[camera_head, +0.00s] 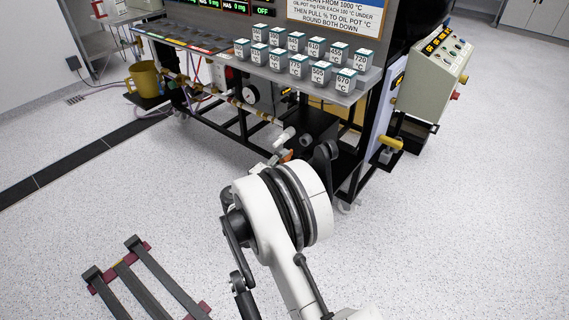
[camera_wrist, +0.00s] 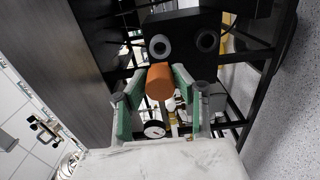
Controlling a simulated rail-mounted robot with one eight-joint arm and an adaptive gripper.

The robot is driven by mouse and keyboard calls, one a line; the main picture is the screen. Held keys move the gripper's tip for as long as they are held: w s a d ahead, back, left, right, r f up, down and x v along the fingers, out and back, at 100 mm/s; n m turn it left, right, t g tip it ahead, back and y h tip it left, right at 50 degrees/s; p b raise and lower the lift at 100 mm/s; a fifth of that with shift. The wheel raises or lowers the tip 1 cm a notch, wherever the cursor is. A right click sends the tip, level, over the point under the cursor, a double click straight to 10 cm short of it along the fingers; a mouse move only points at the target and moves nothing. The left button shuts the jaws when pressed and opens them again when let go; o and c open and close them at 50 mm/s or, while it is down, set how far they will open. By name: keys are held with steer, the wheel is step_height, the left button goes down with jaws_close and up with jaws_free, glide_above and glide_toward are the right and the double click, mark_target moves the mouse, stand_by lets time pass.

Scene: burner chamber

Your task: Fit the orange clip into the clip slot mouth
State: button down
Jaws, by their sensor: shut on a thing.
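The orange clip (camera_wrist: 160,82) shows in the wrist view as a rounded orange block between the green fingers of my gripper (camera_wrist: 160,76). My gripper is shut on it. I cannot tell which part is the clip slot mouth, or whether the clip touches the box. In the head view a bit of orange (camera_head: 286,155) shows beside my arm, which hides most of the gripper.
A black frame rack (camera_head: 340,165) surrounds the work spot, with a shelf of labelled cubes (camera_head: 300,62) above it. A round gauge (camera_wrist: 154,129) and brass pipes lie below. A control box (camera_head: 435,70) hangs at the right. The speckled floor in front is mostly clear.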

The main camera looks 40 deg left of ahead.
steer(key=shift+w, duration=0.15)
steer(key=shift+w+a, duration=0.1)
steer(key=shift+w, duration=2.7)
steer(key=shift+w+a, duration=0.1)
steer(key=shift+w, duration=1.65)
steer(key=c, duration=1.3)
jaws_free()
steer(key=s, duration=1.2)
steer(key=shift+d, duration=0.25)
